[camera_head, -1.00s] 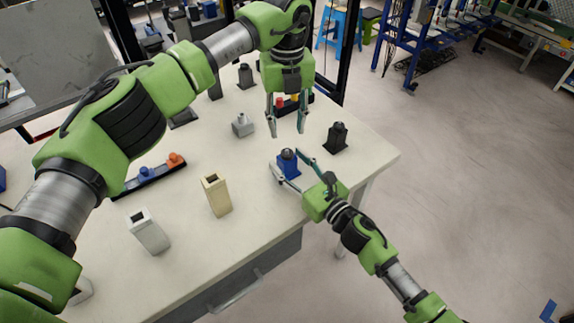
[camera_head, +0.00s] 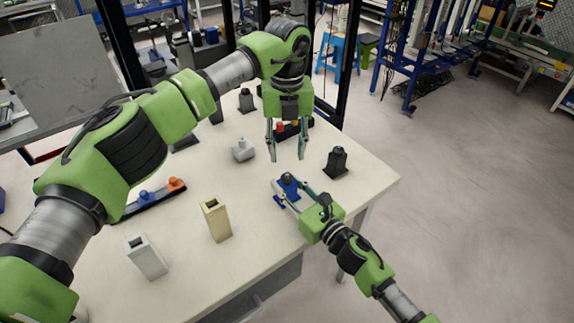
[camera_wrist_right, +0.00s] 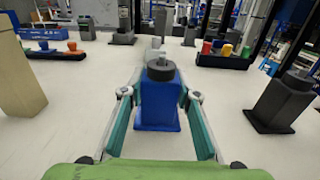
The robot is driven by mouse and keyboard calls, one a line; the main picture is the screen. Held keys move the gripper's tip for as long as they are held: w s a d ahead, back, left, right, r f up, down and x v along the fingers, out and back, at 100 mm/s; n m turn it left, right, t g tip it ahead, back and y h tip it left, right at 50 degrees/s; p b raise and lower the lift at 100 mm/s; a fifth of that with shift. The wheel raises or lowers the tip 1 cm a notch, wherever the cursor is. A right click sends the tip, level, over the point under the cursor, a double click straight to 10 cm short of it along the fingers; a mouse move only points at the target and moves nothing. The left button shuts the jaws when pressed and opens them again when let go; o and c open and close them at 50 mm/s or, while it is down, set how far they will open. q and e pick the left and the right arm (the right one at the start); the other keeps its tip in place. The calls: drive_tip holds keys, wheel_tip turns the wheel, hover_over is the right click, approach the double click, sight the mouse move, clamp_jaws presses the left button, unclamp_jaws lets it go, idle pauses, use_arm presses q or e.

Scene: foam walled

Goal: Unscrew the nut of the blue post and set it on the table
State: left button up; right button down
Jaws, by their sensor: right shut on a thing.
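The blue post (camera_head: 290,192) stands upright near the table's right side, with a dark round nut (camera_head: 287,177) on its top. In the right wrist view, the blue post (camera_wrist_right: 158,108) is in the middle and the nut (camera_wrist_right: 160,71) sits on it. My right gripper (camera_head: 291,191) is shut on the blue post's body, below the nut; its fingers (camera_wrist_right: 160,95) lie on both sides of the post. My left gripper (camera_head: 286,158) points down above and behind the post, open and empty, with its fingertips apart. It does not touch the nut.
A black post (camera_head: 336,162) stands right of the blue one. A beige post (camera_head: 216,221), a white post (camera_head: 146,258) and a grey post (camera_head: 243,149) stand to the left. A black rack with blue and orange pieces (camera_head: 150,198) lies farther left.

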sight(287, 174)
use_arm(q)
drive_tip(key=m, duration=0.4)
drive_tip(key=shift+m, duration=0.4)
drive_tip(key=m, duration=3.3)
drive_tip(key=shift+m, duration=0.4)
drive_tip(key=shift+f, duration=4.05)
